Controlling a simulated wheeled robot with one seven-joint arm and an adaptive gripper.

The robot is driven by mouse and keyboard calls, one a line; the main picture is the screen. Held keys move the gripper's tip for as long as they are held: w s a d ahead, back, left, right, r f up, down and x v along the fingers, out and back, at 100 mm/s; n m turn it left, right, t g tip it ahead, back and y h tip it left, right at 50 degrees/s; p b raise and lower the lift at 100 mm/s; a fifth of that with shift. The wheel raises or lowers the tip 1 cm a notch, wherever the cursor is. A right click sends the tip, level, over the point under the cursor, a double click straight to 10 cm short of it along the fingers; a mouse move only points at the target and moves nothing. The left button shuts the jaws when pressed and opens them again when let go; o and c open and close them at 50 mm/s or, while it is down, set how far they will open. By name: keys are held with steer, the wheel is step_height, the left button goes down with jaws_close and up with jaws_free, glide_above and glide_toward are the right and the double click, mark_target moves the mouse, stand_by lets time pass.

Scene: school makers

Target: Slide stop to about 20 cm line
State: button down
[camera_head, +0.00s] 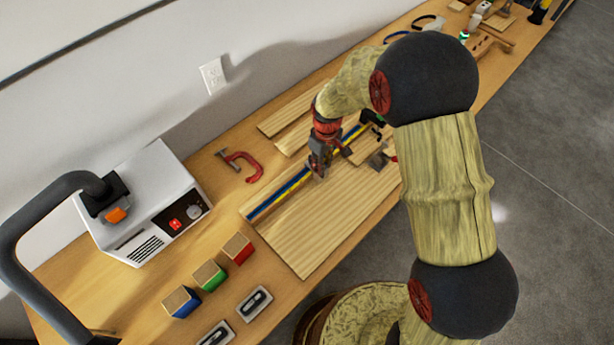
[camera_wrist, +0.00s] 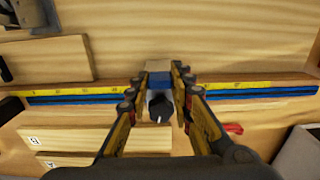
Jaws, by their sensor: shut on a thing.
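A long fence with a yellow ruler strip and a blue track (camera_head: 278,197) runs along a wide wooden board (camera_head: 318,217). In the wrist view the ruler strip and blue track (camera_wrist: 75,98) run left to right across the picture. The stop (camera_wrist: 160,104), a small block with a dark round knob and a blue part, sits over the track between my fingers. My gripper (camera_wrist: 160,82) is shut on it, one finger on each side. In the head view my gripper (camera_head: 318,168) reaches down onto the fence and hides the stop. The ruler numbers are too small to read clearly.
A red clamp (camera_head: 241,166) lies behind the fence, near a white machine (camera_head: 148,205). Red, green (camera_head: 209,275) and blue blocks stand front left. Loose boards (camera_head: 290,112) lie at the back. More tools lie at the far right end.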

steer(key=w+d, duration=0.3)
steer(key=w, duration=0.1)
steer(key=shift+d, duration=0.3)
steer(key=c, duration=1.6)
jaws_free()
steer(key=shift+o, duration=0.2)
step_height(320, 180, up, 12)
